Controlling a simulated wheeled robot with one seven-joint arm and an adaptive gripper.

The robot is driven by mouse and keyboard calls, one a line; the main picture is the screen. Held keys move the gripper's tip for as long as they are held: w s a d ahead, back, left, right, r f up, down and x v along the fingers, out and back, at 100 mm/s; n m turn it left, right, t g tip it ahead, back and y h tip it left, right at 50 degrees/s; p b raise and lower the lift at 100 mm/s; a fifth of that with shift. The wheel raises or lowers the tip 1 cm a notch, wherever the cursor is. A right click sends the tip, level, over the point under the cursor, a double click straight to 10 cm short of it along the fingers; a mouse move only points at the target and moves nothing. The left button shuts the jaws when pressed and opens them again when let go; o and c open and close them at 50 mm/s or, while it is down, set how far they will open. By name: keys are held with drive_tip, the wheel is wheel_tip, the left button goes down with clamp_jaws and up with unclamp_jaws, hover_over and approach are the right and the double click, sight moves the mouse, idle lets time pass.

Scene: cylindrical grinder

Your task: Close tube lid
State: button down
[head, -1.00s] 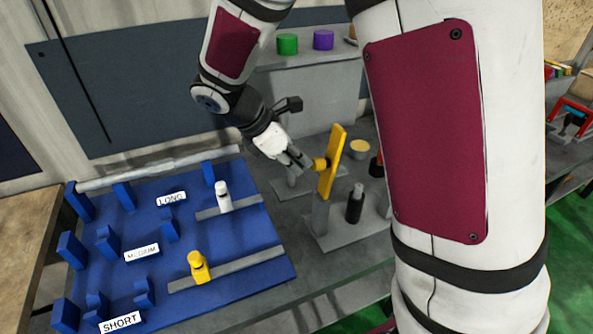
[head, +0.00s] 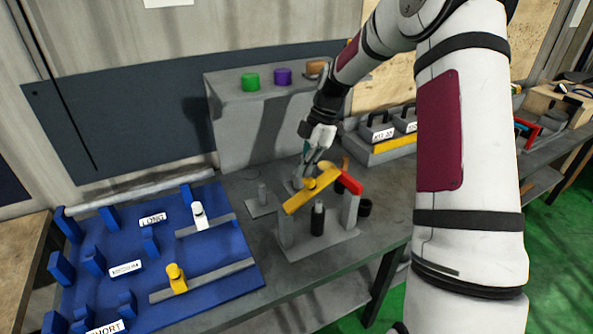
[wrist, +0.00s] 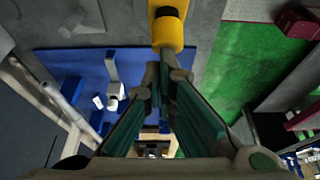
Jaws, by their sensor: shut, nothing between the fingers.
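The yellow lid bar (head: 318,194) lies slantwise in the head view, above a grey stand (head: 325,245) with two posts. I cannot tell whether its left end touches the left post (head: 285,228). A dark upright tube (head: 318,219) with a pale top stands under the bar, between the posts. A yellow knob (head: 310,183) sits on the bar; it also shows at the top of the wrist view (wrist: 168,35). My gripper (head: 309,172) is shut and empty, with its tips by the knob. In the wrist view, my fingertips (wrist: 164,75) are just below the knob.
A red piece (head: 349,182) sits at the right post. The blue board (head: 215,268) with a white and a yellow piece is at left. A grey block (head: 232,140) with coloured cylinders stands behind. Labelled weights (head: 376,131) are at back right.

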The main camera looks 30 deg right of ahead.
sight(319, 180)
drive_tip(key=d+f+y, duration=0.1)
drive_tip(key=d+y, duration=0.1)
drive_tip(key=d+f+y, duration=0.1)
drive_tip(key=y, duration=0.1)
drive_tip(key=shift+d+f+b, duration=0.3)
drive_tip(key=shift+d+f, duration=0.7)
drive_tip(key=shift+f, duration=0.05)
drive_tip(key=shift+r, duration=0.1)
